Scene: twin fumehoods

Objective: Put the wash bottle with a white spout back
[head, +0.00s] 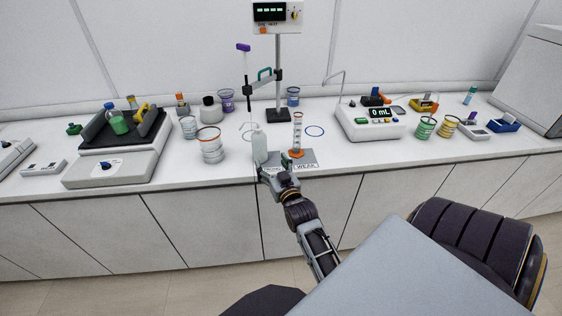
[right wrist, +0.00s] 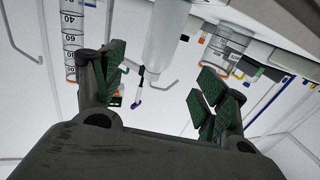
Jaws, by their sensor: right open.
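The pale, translucent wash bottle (head: 259,147) stands upright near the front edge of the bench, its thin tip pointing up. My right gripper (head: 267,170) is at the bottle's near side, low by the bench edge. In the right wrist view, which looks upside down, the bottle (right wrist: 168,35) shows between the two spread green-padded fingers of the gripper (right wrist: 160,86). The pads stand apart from the bottle on both sides, and the gripper is open and empty. The spout's colour is too small to tell. My left gripper is not in view.
A graduated cylinder (head: 297,133) with an orange base stands just right of the bottle, behind a "WEAK" label (head: 306,166). A beaker (head: 211,150) stands to the left, a stirrer stand (head: 278,92) behind.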

